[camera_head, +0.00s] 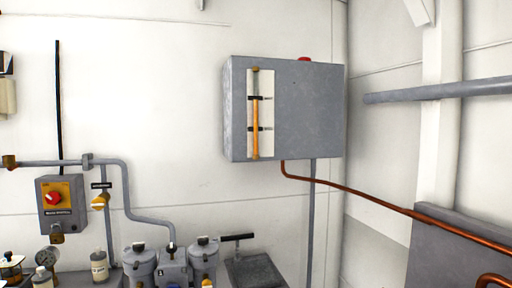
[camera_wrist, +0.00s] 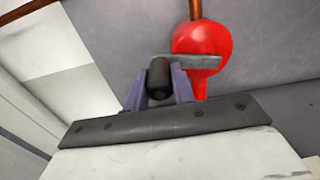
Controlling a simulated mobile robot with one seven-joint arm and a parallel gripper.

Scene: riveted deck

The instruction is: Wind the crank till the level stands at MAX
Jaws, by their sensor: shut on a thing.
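The crank shows in the wrist view as a flat grey arm (camera_wrist: 205,62) across a red rounded body (camera_wrist: 203,38), with a dark cylindrical grip (camera_wrist: 159,72) at the arm's left end. My gripper (camera_wrist: 158,90) has its two purple fingers on either side of this grip and is shut on it. A tall level gauge (camera_head: 262,82) with a pale plate is on the front of a grey wall box (camera_head: 310,115). Its orange column (camera_head: 256,115) rises from the bottom to about the upper of two black marks. The mark labels are too small to read. The head view does not show my gripper or the crank.
A copper pipe (camera_head: 365,196) runs from under the box to the lower right. A grey pipe (camera_head: 440,91) crosses at the right. A switch box (camera_head: 62,203) with a red knob is at the left. Canisters (camera_head: 139,262) and bottles crowd the lower left.

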